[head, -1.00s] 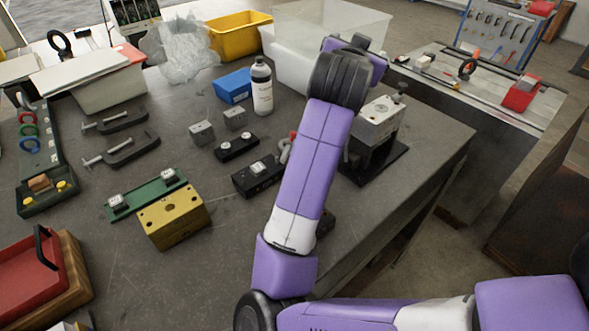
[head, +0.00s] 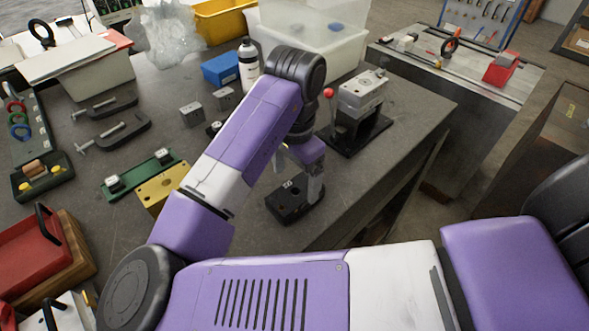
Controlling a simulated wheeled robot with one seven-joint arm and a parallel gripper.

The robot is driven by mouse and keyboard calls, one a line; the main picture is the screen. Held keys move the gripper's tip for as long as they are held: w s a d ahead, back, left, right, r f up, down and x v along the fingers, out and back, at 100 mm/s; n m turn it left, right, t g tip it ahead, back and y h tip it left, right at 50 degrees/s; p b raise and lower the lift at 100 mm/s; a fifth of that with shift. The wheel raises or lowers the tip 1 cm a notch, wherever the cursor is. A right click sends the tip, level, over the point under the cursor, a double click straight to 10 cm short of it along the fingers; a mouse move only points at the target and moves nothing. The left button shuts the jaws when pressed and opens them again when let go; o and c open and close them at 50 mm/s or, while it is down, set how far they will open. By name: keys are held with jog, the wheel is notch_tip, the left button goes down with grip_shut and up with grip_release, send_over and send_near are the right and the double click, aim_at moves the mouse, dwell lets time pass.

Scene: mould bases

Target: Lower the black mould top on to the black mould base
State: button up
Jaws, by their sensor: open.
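A black block (head: 286,206) with round holes and a small pale mark on top lies flat on the grey bench; it looks like the black mould top. My gripper (head: 299,180) points down over it, open, with one finger in front at its right end and the other partly hidden by the block or the wrist. I cannot tell whether the fingers touch it. Only a dark bit of a black part (head: 214,128) shows beside my arm's upper edge; my arm hides the rest, so I cannot tell whether it is the black mould base.
A green base (head: 137,176) and a yellow block (head: 158,189) lie left of my arm. Grey blocks (head: 191,114), a white bottle (head: 248,68) and a blue box (head: 220,69) stand behind. A press (head: 358,110) with a red knob stands right. Bench is clear below the black block.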

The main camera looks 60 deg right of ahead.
aim_at(295, 196)
jog(key=shift+f, duration=2.75)
jog(key=shift+d, duration=0.1)
grip_shut()
jog(key=shift+r, duration=0.15)
jog(key=shift+r, duration=0.1)
jog(key=shift+r+p, duration=1.35)
jog(key=shift+p, duration=0.15)
